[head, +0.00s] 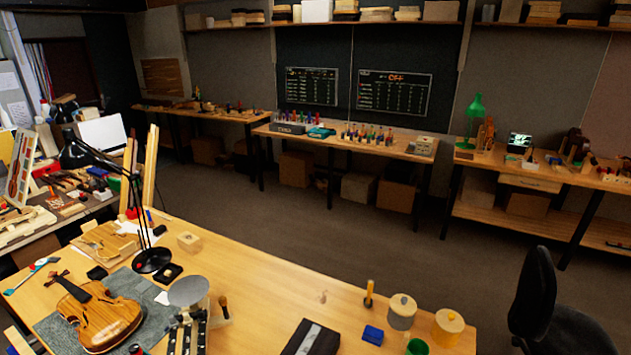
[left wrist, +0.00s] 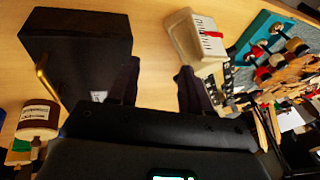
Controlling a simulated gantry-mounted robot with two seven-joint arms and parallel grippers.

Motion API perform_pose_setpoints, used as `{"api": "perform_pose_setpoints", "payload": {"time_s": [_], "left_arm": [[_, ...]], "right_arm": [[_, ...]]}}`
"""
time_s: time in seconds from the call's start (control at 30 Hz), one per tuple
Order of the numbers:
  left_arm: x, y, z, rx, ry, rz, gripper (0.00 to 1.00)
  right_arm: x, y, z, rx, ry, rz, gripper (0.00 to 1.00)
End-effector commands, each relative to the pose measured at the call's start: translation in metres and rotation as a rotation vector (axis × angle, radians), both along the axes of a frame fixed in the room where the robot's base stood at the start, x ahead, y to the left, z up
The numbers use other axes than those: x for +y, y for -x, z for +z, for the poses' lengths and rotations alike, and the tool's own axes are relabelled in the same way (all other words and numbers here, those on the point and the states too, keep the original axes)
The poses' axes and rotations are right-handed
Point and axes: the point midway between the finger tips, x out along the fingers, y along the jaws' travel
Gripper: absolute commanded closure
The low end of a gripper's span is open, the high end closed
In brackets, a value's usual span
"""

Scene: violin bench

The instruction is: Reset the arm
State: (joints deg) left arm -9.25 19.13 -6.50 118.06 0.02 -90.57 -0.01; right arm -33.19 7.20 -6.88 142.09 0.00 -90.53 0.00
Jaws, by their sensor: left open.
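My left gripper (left wrist: 158,70) shows in the left wrist view, with its two dark fingers apart and nothing between them. Wooden surface shows in the gap. A dark box (left wrist: 75,45) with a brass-coloured handle is to the left of the fingers, and a pale box (left wrist: 195,42) with a red mark is just beyond the right finger. Whether the fingers touch either box is unclear. I cannot make out either gripper in the head view, and my right gripper is in neither view.
A labelled bottle (left wrist: 38,118) is at left and a teal tray (left wrist: 268,35) at upper right in the wrist view. In the head view, the bench holds a violin (head: 100,318), a black lamp (head: 152,260), a dark box (head: 312,340) and lidded jars (head: 448,325). The bench's middle is mostly bare.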

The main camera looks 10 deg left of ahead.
Motion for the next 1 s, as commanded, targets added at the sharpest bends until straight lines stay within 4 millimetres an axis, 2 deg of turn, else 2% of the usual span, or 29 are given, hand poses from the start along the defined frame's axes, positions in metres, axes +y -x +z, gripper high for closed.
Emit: {"api": "perform_pose_setpoints", "payload": {"time_s": [0.03,0.1,0.3,0.43,0.47,0.5,0.77,1.0], "left_arm": [[-0.022,0.025,-0.002,0.007,0.049,-0.012,0.51],[-0.043,0.051,0.0,0.01,0.099,-0.02,0.51],[-0.083,0.109,0.017,0.013,0.216,-0.015,0.51],[-0.099,0.14,0.033,0.012,0.278,0.003,0.51],[-0.101,0.144,0.04,0.011,0.287,0.006,0.51],[-0.1,0.14,0.056,0.008,0.28,0.003,0.51],[-0.099,0.139,0.11,0.009,0.277,0.001,0.51],[-0.099,0.139,0.183,0.009,0.277,0.0,0.51]], "right_arm": [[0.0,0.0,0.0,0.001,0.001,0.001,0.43],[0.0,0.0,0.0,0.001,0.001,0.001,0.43],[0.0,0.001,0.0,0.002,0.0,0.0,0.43],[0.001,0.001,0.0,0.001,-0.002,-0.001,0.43],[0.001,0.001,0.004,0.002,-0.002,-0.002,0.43],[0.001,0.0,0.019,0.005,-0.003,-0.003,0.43],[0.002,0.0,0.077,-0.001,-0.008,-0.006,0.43],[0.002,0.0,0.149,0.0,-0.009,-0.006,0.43]]}}
